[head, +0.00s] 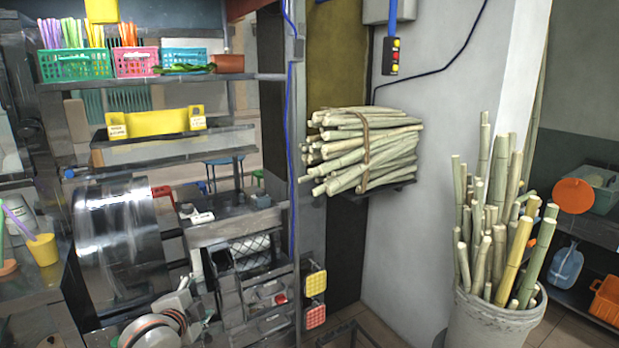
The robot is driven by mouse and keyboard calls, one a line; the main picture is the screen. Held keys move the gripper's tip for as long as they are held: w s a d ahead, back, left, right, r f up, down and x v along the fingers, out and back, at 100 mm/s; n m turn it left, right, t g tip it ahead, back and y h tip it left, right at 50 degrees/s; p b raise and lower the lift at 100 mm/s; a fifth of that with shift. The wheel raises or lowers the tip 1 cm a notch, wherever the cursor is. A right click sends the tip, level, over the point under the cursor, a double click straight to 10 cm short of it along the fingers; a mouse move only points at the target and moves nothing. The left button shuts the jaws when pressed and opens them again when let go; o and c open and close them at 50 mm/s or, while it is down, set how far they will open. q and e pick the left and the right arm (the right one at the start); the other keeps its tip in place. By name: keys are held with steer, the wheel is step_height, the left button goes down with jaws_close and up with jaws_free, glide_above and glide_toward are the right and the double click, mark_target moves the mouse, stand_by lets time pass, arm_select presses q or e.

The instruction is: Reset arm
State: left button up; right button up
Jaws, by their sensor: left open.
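My left arm comes in at the bottom left. Its gripper (209,268) is open and appears empty, in front of the metal frame of the press. The large shiny metal drum (122,240) is to the left of this gripper. My right gripper is not in view.
A bundle of cane (365,150) lies on a wall shelf. A grey bin (497,318) full of upright canes stands at the right. A yellow cup (43,250) stands on the left counter. Green (75,66) and pink (136,63) baskets sit on the upper shelf. Yellow (315,283) and red (315,316) buttons are right of the gripper.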

arm_select(q)
steer(key=s+d+f+n+g+h, duration=0.1)
steer(key=s+d+f+n, duration=0.1)
steer(key=s+f, duration=0.65)
steer(key=s+d+f+n, duration=0.1)
steer(key=s+f+n, duration=0.2)
steer(key=s+f, duration=0.5)
steer(key=s+d+f+n+h, duration=0.1)
steer(key=s+f, duration=0.3)
steer(key=s, duration=0.4)
steer(key=s+d+f+n+g+h, duration=0.1)
steer(key=s+d+f+n, duration=0.2)
steer(key=s, duration=0.5)
steer(key=shift+s+f+n, duration=0.15)
steer(key=shift+f+n, duration=0.25)
steer(key=shift+f, duration=0.4)
